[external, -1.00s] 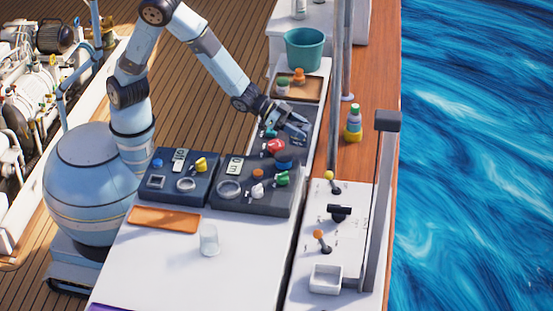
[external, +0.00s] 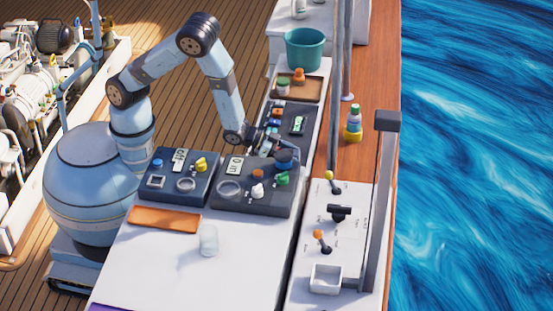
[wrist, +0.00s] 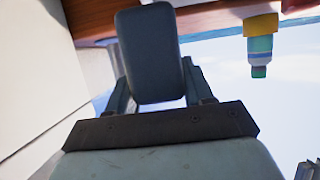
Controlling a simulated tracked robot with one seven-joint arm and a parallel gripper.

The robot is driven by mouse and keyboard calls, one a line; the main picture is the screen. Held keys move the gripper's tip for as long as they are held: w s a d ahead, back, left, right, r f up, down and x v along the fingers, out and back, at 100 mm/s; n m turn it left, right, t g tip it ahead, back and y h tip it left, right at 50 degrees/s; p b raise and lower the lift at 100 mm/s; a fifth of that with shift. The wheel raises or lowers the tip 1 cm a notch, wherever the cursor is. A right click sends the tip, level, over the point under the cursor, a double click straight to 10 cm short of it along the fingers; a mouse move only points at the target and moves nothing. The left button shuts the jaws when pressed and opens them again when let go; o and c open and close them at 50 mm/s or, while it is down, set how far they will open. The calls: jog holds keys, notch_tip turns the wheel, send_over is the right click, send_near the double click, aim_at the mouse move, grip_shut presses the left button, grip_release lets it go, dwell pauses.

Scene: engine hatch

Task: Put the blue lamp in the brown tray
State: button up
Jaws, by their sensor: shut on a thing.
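My gripper (external: 271,149) is low over the right dark control panel, at its back edge. It is shut on a dark blue piece, which I take for the blue lamp (external: 284,157). In the wrist view a dark blue-grey rounded block (wrist: 150,55) sits between the fingers (wrist: 155,105). I cannot tell whether the lamp touches the panel. The brown tray (external: 307,93) is on the far end of the bench, beyond the panels. It holds a green-topped jar (external: 283,86) and an orange-topped piece (external: 299,76).
A teal bucket (external: 304,49) stands behind the tray. Tall metal posts (external: 335,80) rise to its right. A bottle (external: 354,122) with a yellow base stands right of the posts.

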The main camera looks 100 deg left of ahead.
notch_tip(320, 180, up, 31)
jog(key=s+d+m+g+h, duration=0.1)
jog(key=s+d+m+h, duration=0.3)
jog(key=d, duration=1)
jog(key=s+d+m+g+h, duration=0.1)
jog(key=s+d+m+h, duration=0.3)
jog(key=d, duration=1)
jog(key=s+d+m+g+h, duration=0.5)
jog(key=s+d+g, duration=0.1)
jog(key=s+d, duration=1.55)
jog(key=shift+m+y, duration=0.3)
jog(key=shift+w+d+f, duration=1.3)
jog(key=shift+d+f, duration=0.3)
jog(key=shift+f, duration=1)
jog(key=shift+w+d+f, duration=1.3)
jog(key=shift+d+f, duration=0.25)
jog(key=shift+f, duration=1.1)
jog(key=shift+w+d+f, duration=1.3)
jog(key=shift+d+f, duration=0.3)
jog(key=shift+f, duration=2.45)
jog(key=shift+f, duration=0.1)
